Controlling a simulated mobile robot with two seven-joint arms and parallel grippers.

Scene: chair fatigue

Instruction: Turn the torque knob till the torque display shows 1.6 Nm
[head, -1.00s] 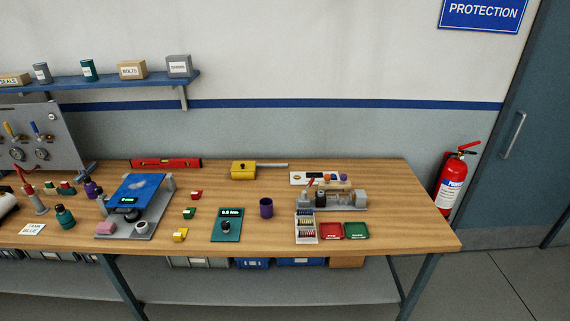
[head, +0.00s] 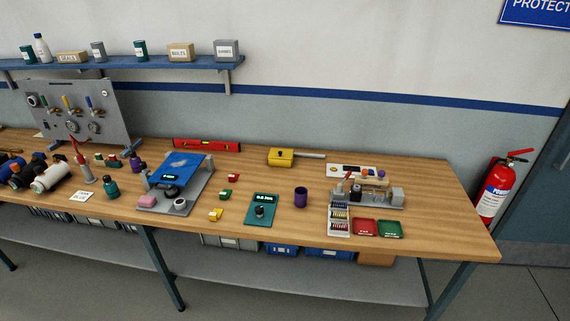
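A green torque unit (head: 262,209) lies on the wooden bench near its front edge. Its small display (head: 265,198) is lit with green digits, too small to read surely at this distance. The dark round torque knob (head: 260,211) sits below the display on the same face. Neither of my grippers shows in the head view, and nothing touches the knob.
A purple cup (head: 300,197) stands just right of the torque unit. A grey stand with a blue plate (head: 180,165) is farther left. Red and green trays (head: 389,230) lie at right. Bare bench (head: 285,232) lies in front.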

